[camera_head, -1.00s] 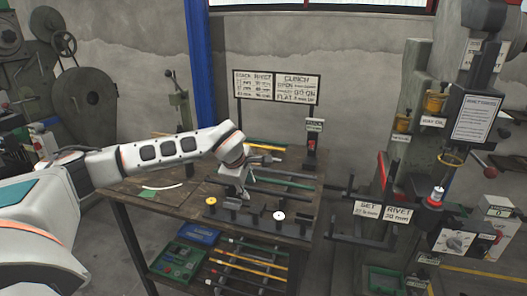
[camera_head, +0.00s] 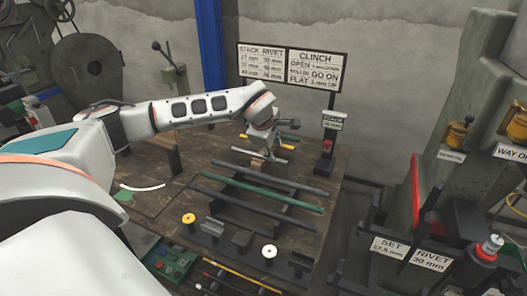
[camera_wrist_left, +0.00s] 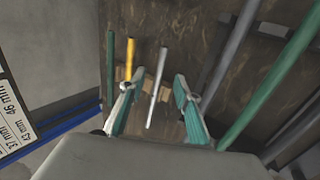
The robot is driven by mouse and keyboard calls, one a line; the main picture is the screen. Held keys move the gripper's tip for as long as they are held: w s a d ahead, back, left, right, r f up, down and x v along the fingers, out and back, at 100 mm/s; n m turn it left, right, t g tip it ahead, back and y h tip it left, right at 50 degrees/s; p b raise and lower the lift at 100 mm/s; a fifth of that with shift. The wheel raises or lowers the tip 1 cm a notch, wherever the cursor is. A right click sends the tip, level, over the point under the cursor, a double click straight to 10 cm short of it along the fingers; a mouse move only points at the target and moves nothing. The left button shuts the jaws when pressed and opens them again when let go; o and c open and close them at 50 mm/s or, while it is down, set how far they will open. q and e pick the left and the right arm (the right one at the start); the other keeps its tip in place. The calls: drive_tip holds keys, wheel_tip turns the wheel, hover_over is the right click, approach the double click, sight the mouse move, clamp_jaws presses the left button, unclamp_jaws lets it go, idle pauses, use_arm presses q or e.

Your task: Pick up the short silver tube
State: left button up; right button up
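The short silver tube (camera_wrist_left: 158,86) lies at the back of the table on a small wooden block (camera_wrist_left: 129,80). In the left wrist view it runs between the spread teal fingers of my left gripper (camera_wrist_left: 159,80), with a gap to the right finger. The gripper is open and the tube is not clamped. In the head view my left gripper (camera_head: 266,150) points down over the back of the table (camera_head: 215,152), partly hiding the short tubes there. My right gripper is not in view.
A yellow tube (camera_wrist_left: 133,62) and a green tube (camera_wrist_left: 110,65) lie left of the silver one in the wrist view. Long grey and green bars (camera_head: 262,190) lie nearer on racks. A sign board (camera_head: 290,66) stands behind, and a red-button post (camera_head: 328,148) stands right.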

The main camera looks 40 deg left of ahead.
sight(259, 157)
use_arm(q)
drive_tip(key=x, duration=0.7)
drive_tip(key=shift+s+a+f+b, duration=0.1)
drive_tip(key=shift+a+f+b, duration=0.15)
drive_tip(key=shift+a, duration=0.2)
drive_tip(key=shift+r, duration=0.1)
clamp_jaws()
